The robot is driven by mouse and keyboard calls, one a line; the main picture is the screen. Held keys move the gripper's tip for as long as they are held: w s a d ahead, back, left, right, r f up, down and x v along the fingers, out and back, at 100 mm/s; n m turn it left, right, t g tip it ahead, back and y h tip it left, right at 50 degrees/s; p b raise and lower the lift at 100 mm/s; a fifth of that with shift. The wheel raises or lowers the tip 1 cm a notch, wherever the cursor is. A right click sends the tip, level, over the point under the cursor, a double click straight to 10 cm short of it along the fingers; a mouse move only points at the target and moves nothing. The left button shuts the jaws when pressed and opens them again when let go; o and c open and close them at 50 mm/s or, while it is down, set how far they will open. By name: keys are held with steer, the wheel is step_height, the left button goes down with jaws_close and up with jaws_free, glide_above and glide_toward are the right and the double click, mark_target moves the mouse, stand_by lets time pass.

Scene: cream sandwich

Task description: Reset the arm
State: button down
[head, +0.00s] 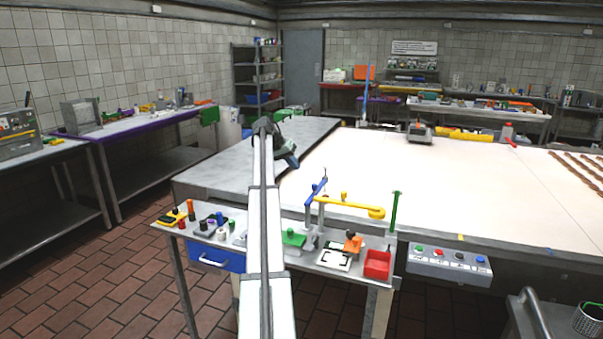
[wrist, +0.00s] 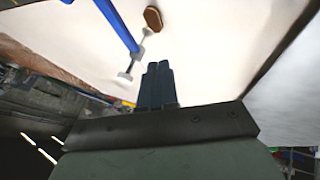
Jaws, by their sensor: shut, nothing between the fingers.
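My arm reaches forward from the bottom middle of the head view. My gripper (head: 292,162) hangs at its far end, beside the left part of the white work surface (head: 400,175). In the wrist view my gripper (wrist: 157,66) has its dark blue fingers pressed together, with nothing between them. A brown oval piece (wrist: 153,18), like a biscuit, lies on the white surface beyond the fingertips and apart from them. The arm hides part of the bench behind it in the head view.
A button panel (head: 449,260) is on the bench's front edge. Brown rows (head: 585,170) lie at far right. The white surface's middle is clear.

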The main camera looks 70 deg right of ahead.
steer(key=shift+v, duration=1.2)
steer(key=shift+w, duration=0.15)
